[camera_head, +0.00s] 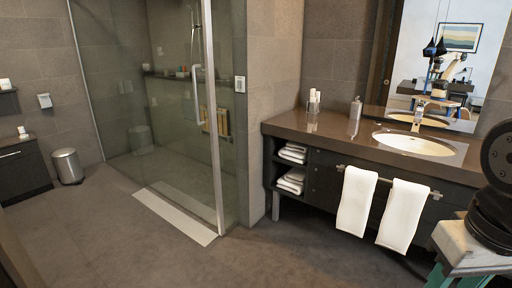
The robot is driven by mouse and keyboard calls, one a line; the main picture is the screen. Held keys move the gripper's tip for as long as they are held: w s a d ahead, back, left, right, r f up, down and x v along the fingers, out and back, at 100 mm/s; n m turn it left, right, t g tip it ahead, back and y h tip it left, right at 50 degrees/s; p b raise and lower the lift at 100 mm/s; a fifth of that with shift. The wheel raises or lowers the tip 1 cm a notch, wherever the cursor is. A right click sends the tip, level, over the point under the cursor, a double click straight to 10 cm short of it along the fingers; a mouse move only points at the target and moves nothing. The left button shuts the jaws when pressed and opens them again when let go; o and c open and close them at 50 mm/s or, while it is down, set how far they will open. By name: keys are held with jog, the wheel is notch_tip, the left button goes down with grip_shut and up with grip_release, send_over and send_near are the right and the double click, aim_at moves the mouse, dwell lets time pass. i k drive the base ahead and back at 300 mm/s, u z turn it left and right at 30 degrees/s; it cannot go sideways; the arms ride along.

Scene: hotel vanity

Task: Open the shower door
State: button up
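The glass shower door (172,100) stands at the left centre, in front of a tiled shower. It looks shut, but the clear glass makes this hard to tell. A white vertical handle (196,95) is on the door, near the tall metal post (213,120) at its right. Part of my arm shows at the right edge. My gripper is not in view, and nothing of mine is near the handle.
A vanity counter (290,128) with a sink (415,143) and two hanging white towels (357,198) fills the right side. A metal bin (67,166) and dark cabinet (22,170) stand at left. The floor (125,235) before the shower is clear.

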aim_at(197, 66)
jog(key=z, duration=0.1)
jog(key=i, duration=2.05)
jog(key=u, duration=0.85)
jog(key=i, duration=1.45)
jog(key=u, duration=0.95)
jog(key=i, duration=0.3)
jog(key=u, duration=0.05)
